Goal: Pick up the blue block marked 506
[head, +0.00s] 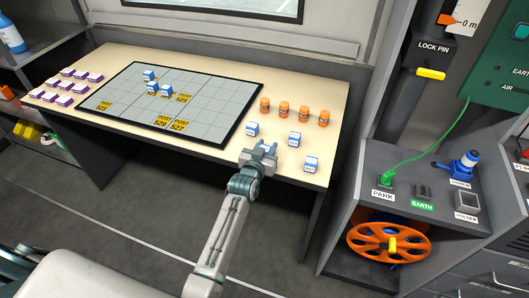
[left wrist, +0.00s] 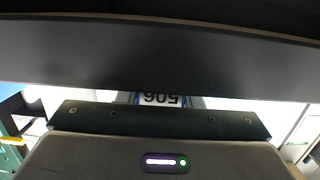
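My left gripper (head: 261,153) is at the near edge of the table (head: 150,57), pointing down over a small block. In the left wrist view a block marked 506 (left wrist: 159,99) shows upside down in the narrow gap between the two dark fingers (left wrist: 160,92). The fingers hide most of it, and I cannot tell whether they press on it. Other blue-and-white blocks stand close by: one (head: 252,129) behind the gripper and two to its right (head: 294,139), (head: 311,164). Their markings are too small to read. My right gripper is not in view.
A dark-framed grid board (head: 215,88) bears several blue blocks and yellow labels. Several orange cylinders (head: 284,109) stand right of it, and purple-and-white blocks (head: 66,87) left of it. A grey console (head: 410,165) with a green cable and an orange wheel (head: 372,244) stands at right.

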